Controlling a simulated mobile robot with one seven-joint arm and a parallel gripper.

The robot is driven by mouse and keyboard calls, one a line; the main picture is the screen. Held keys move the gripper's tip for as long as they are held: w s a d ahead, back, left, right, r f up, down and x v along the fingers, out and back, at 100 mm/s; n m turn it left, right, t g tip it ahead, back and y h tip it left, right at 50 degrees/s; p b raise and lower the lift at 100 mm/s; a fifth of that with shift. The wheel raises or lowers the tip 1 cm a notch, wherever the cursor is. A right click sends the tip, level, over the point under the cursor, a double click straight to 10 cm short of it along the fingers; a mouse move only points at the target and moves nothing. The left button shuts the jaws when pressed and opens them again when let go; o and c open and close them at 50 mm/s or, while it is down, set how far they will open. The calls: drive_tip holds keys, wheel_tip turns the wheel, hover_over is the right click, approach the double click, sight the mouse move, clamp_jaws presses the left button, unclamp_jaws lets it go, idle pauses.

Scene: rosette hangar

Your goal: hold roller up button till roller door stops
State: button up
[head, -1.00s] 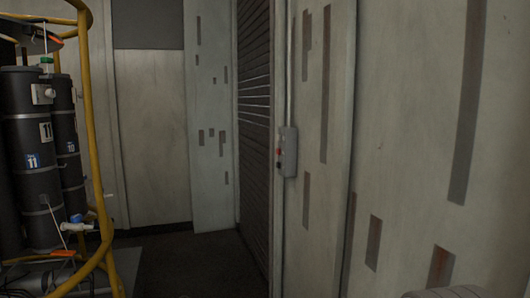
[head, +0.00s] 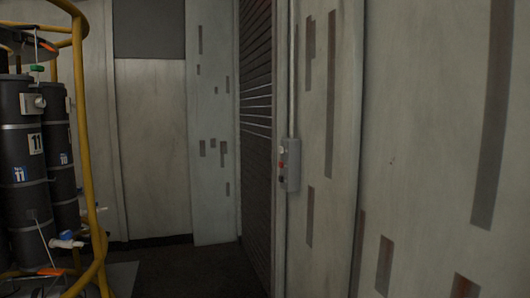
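The roller door (head: 257,150) is a dark slatted shutter, seen at a steep angle left of the near wall. Its slats reach down to the floor, so it looks shut. A small grey control box (head: 292,166) is fixed to the wall just right of the door, with a conduit running up from it. Its left-facing side carries a pale button (head: 282,150), a red button (head: 281,165) and a dark one below. I cannot tell which is the up button. My gripper is not in view.
A yellow tubular frame (head: 84,140) with black numbered cylinders (head: 22,160) stands close on the left. The pale wall (head: 430,150) runs close along the right. Dark floor (head: 190,268) is clear between them, up to the far wall (head: 153,150).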

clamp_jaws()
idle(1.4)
